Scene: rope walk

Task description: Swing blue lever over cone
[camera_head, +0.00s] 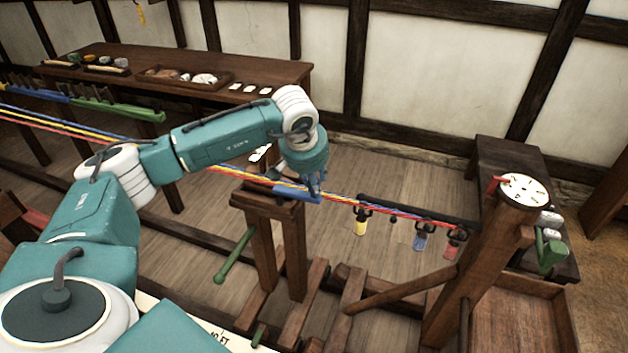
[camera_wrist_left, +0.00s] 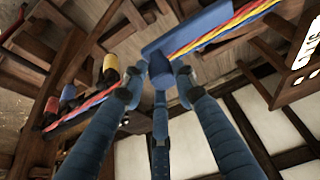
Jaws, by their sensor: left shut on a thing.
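The blue lever (camera_head: 296,193) lies across the top of the wooden post (camera_head: 266,205). In the left wrist view it is a flat blue bar (camera_wrist_left: 190,30) with a round blue knob (camera_wrist_left: 161,70). My left gripper (camera_head: 314,188) is over the lever's right end, and its fingers (camera_wrist_left: 160,84) are shut around the knob. Red, yellow and blue strands (camera_head: 345,202) run past the post beside the bar. I cannot make out the cone; the lever, my gripper and the strands cover that spot. My right gripper is in neither view.
A green-handled lever (camera_head: 234,256) hangs on the post's left side. Yellow, blue and red weights (camera_head: 421,240) hang from the strands to the right. A post with a white dial (camera_head: 524,190) stands at the right. A long workbench (camera_head: 180,70) lines the back wall.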

